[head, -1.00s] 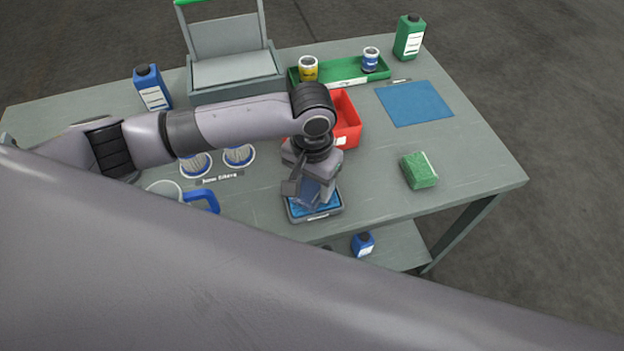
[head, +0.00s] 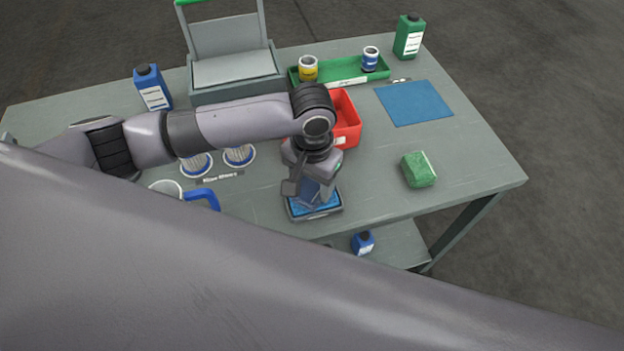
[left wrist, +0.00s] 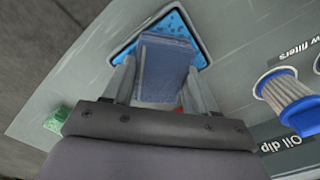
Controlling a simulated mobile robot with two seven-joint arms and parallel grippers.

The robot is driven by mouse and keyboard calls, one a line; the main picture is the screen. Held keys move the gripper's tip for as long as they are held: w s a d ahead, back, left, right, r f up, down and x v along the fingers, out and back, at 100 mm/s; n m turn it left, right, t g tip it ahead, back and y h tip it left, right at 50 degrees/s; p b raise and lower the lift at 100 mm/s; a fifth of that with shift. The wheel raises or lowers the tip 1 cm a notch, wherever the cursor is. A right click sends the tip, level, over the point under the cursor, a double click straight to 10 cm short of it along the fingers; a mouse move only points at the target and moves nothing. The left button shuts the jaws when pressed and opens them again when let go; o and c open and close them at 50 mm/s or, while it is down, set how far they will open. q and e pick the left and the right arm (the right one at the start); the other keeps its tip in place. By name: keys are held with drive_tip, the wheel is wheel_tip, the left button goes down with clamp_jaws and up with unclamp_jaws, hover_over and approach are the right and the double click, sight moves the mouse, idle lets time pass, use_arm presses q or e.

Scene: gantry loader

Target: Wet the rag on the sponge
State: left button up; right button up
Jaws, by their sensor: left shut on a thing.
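My left gripper (head: 317,198) points down at the table's front edge and is shut on a folded blue rag (left wrist: 165,68). The blue sponge (left wrist: 178,22) lies in a shallow grey tray (head: 318,215). The rag is right over the sponge, its lower end at or very near the sponge's face; I cannot tell whether they touch. The gripper and rag hide much of the sponge in the head view. My right gripper is not in view.
A red bin (head: 348,118) stands just behind the gripper. A green block (head: 418,169) lies to the right, a blue mat (head: 414,103) behind it.

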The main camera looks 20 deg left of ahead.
sight(312, 185)
use_arm(q)
drive_tip(key=shift+s, duration=0.1)
wheel_tip(312, 185, up, 3)
drive_tip(key=p, duration=0.3)
drive_tip(key=shift+f+p, duration=0.2)
drive_tip(key=shift+p, duration=0.1)
drive_tip(key=shift+r+p, duration=0.8)
drive_tip(key=shift+r, duration=1.35)
